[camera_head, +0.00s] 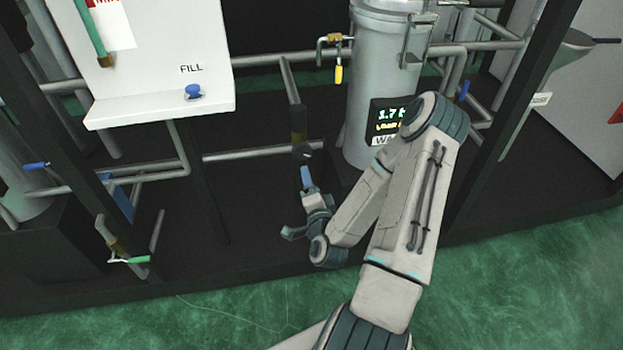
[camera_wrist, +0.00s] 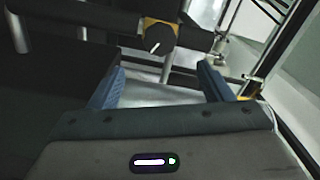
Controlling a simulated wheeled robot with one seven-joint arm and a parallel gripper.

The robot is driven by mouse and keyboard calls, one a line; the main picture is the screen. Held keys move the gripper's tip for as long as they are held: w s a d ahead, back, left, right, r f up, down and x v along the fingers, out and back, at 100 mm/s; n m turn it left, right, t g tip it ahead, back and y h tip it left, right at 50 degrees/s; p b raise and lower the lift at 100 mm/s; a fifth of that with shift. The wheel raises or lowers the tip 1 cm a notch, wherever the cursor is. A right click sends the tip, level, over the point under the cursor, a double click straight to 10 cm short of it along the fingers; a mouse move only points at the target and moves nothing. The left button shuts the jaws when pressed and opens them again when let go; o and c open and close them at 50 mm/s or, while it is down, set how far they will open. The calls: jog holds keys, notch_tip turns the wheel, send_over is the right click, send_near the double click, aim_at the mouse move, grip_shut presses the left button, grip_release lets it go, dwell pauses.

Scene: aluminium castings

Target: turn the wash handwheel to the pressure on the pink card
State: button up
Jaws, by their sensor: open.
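A round black knob with a pale mark, likely the wash handwheel (camera_wrist: 158,40), sits on a yellow valve body in the wrist view. It is beyond my fingertips, roughly midway between them. In the head view the dark wheel (camera_head: 302,154) is on the upright pipe left of the grey vessel. My gripper (camera_head: 305,172) is just below it; in the wrist view my gripper (camera_wrist: 161,82) is open and empty, its blue fingers apart. A display (camera_head: 388,114) on the vessel reads 1.7, partly hidden by my arm. I see no pink card.
The grey vessel (camera_head: 381,60) stands right of the wheel. A yellow-handled valve (camera_head: 338,72) is on its left. A white FILL panel (camera_head: 160,105) with a blue knob (camera_head: 193,92) is at left. Pipes and dark frame posts surround the area.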

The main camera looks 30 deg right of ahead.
jog(key=shift+s+a+p, duration=0.15)
jog(key=shift+s+p, duration=0.15)
jog(key=shift+p, duration=0.2)
dwell(0.3)
jog(key=a+r+n+g+y+p, duration=0.2)
jog(key=r+n+g+p, duration=0.1)
jog(key=r+n, duration=0.15)
jog(key=w+a+r+n+g+y+p, duration=0.1)
jog(key=a+r+n+g+p, duration=0.1)
jog(key=a+r+n+p, duration=0.3)
jog(key=r+n+g+y+p, duration=0.2)
jog(key=r+n+g, duration=0.15)
jog(key=r, duration=0.25)
jog(key=s+a+r+n+g+p, duration=0.2)
jog(key=s+a+r+g+p, duration=0.1)
jog(key=s+r, duration=0.7)
jog(key=s+a+r+n+g+p, duration=0.2)
jog(key=s+r+p, duration=0.4)
jog(key=s+r, duration=0.4)
notch_tip(320, 180, up, 4)
jog(key=shift+a+r+g, duration=0.25)
jog(key=shift+a+g, duration=0.3)
jog(key=shift+a, duration=0.35)
jog(key=shift+d, duration=0.1)
